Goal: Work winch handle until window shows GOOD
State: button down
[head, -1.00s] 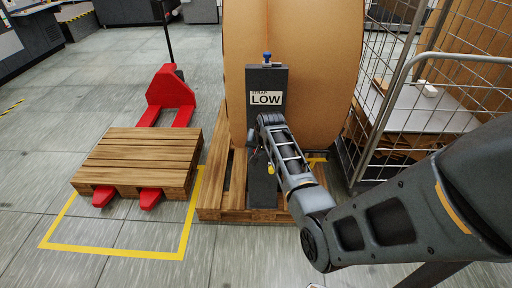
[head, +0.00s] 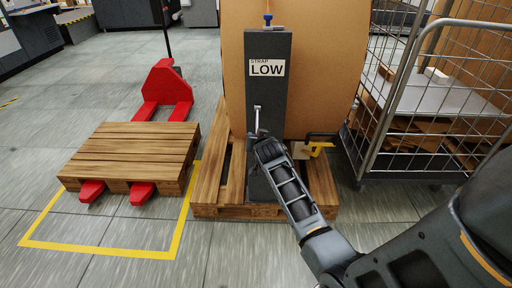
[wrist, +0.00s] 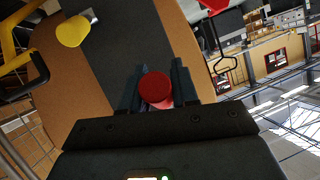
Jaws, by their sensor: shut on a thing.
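The dark grey winch post (head: 268,105) stands upright against the big brown roll. Its window (head: 266,68) reads LOW under the word STRAP. A short pale crank arm of the winch handle (head: 257,118) shows on the post's front face, just above my gripper (head: 262,140). In the wrist view, a red round knob (wrist: 155,86) sits between my two dark fingers, which are shut on it. The knob is hidden by my gripper in the head view.
The brown roll (head: 325,65) rests on a wooden pallet (head: 207,190). A wire cage cart (head: 440,120) stands at right. A red pallet jack (head: 160,85) carries another pallet (head: 135,145) at left.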

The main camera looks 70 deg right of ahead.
jog(key=b, duration=0.1)
jog(key=f+h+b, duration=0.1)
jog(key=shift+w+d+f+b, duration=0.2)
jog(key=shift+d+b, duration=0.1)
jog(key=shift+b, duration=0.1)
jog(key=shift+d+t, duration=0.1)
jog(key=shift+t, duration=0.2)
jog(key=c, duration=0.9)
grip_release()
jog(key=shift+r, duration=0.1)
jog(key=shift+c, duration=0.2)
jog(key=v, duration=0.7)
jog(key=shift+s+a, duration=0.2)
jog(key=shift+a, duration=0.15)
